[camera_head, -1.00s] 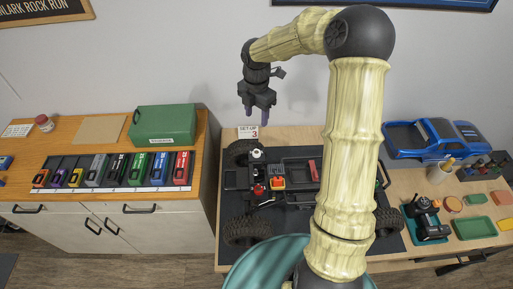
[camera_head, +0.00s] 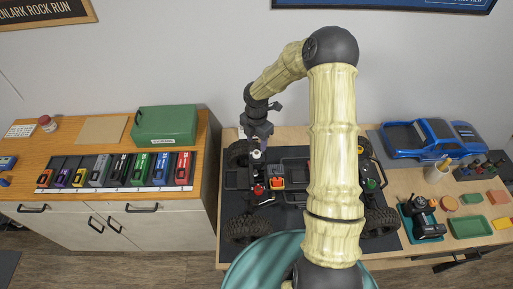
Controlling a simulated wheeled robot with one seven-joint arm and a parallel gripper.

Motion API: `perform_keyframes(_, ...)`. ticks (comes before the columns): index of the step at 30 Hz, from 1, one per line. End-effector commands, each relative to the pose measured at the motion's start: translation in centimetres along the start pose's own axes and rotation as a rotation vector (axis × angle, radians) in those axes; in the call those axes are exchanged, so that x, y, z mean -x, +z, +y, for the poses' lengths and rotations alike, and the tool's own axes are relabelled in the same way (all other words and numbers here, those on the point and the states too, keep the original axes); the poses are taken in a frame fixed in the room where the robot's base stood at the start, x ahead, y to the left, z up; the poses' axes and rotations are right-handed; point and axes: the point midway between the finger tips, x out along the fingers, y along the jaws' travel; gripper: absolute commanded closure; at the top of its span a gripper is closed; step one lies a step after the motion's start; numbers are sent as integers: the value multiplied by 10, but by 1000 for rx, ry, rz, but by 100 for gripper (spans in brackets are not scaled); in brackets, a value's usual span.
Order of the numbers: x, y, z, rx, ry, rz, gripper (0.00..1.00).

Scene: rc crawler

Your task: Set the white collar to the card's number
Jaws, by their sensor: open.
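The crawler chassis (camera_head: 292,170) sits on a dark mat on the right-hand table, partly hidden behind my arm. A small white collar (camera_head: 257,154) stands upright at its left end, above a red part (camera_head: 258,189). Its markings are too small to read. My gripper (camera_head: 257,142) is open, pointing down just above and behind the white collar. I cannot tell whether the fingers touch it. The set-up card behind the chassis is now almost fully hidden by my gripper; it read 3 in the earlier view.
A blue truck body (camera_head: 428,138) lies at the back right. A row of coloured boxes (camera_head: 113,171) and a green case (camera_head: 165,126) stand on the left cabinet. A gap separates cabinet and table.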

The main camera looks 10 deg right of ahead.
Motion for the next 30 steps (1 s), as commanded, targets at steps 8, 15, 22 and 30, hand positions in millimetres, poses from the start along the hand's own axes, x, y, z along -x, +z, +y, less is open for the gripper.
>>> perform_keyframes(8, -44, 0, 0, 0, -2, 1, 51)
perform_keyframes(15, -58, 0, 0, 1, -1, -1, 51)
perform_keyframes(22, -58, 0, 0, 0, 0, -1, 56)
perform_keyframes(30, -58, 0, 0, 0, 0, -1, 95)
